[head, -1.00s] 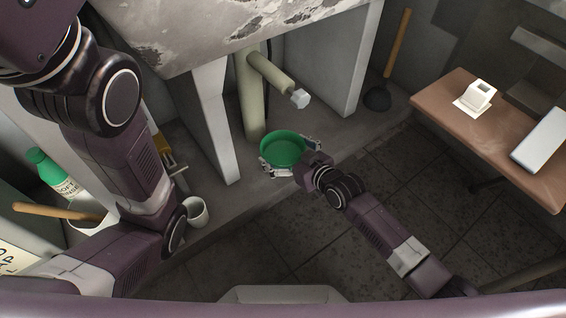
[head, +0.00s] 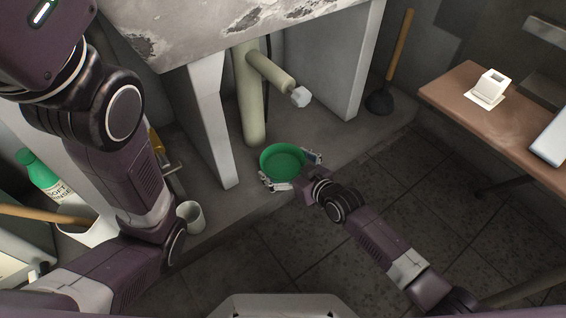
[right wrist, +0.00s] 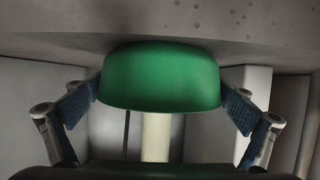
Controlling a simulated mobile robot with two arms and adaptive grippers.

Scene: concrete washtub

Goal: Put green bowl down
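The green bowl (head: 283,165) is upright on the grey ledge below the washtub, in front of the pipe. My right gripper (head: 292,172) reaches it from the lower right, with one finger on each side of the bowl. In the right wrist view the bowl (right wrist: 161,80) appears upside down, its base against the grey surface. The right gripper's (right wrist: 163,108) fingers stand apart; a gap shows at the right finger, and the left finger is very close to the bowl's side. Contact on the left is unclear. My left arm crosses the left side of the head view; its gripper is not seen.
A cup (head: 190,217) is on the ledge at left. A plunger (head: 380,101) stands at back right. A brown table (head: 470,125) is at right. The ledge right of the bowl is clear.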

